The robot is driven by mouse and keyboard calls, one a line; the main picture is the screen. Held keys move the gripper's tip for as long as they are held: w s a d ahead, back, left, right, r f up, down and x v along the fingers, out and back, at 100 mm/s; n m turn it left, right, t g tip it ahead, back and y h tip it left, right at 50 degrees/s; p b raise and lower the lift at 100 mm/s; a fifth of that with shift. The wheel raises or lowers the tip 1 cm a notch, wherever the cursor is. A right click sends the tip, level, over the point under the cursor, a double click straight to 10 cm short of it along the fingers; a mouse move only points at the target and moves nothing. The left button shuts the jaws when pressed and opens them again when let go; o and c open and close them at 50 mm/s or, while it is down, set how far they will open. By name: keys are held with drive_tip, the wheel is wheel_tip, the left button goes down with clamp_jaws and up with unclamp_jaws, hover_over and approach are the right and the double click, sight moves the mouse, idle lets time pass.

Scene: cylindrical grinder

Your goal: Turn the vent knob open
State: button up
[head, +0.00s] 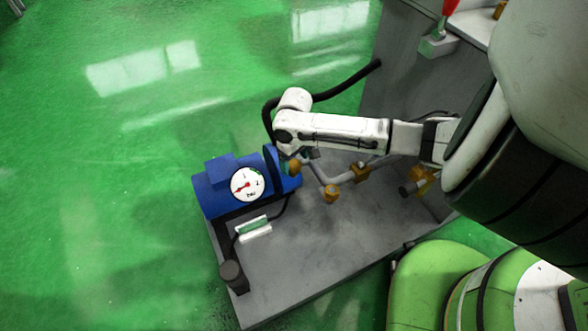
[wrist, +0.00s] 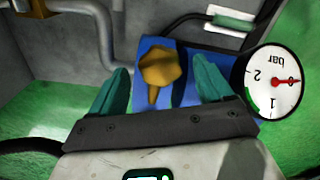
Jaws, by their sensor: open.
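The ochre knob (wrist: 165,66), apparently the vent knob, is on the blue tank (wrist: 208,68) and has a tapered handle. In the wrist view it shows between the two teal fingers of my gripper (wrist: 157,76), with gaps on both sides. My gripper is open and its fingers are not closed on the knob. In the head view the knob (head: 294,167) shows small beside my gripper (head: 285,160) at the tank's right end. My wrist partly hides this area, and I cannot tell whether a finger touches the knob.
A round pressure gauge (head: 247,184) with a red needle is on the tank, close beside my right finger in the wrist view (wrist: 272,82). Pipes with brass fittings (head: 332,193) run to the right. A black hose (head: 345,80) passes behind my wrist. Open green floor lies left.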

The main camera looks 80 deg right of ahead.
sight(295, 165)
drive_tip(key=shift+f+b, duration=0.55)
drive_tip(key=shift+f, duration=1.05)
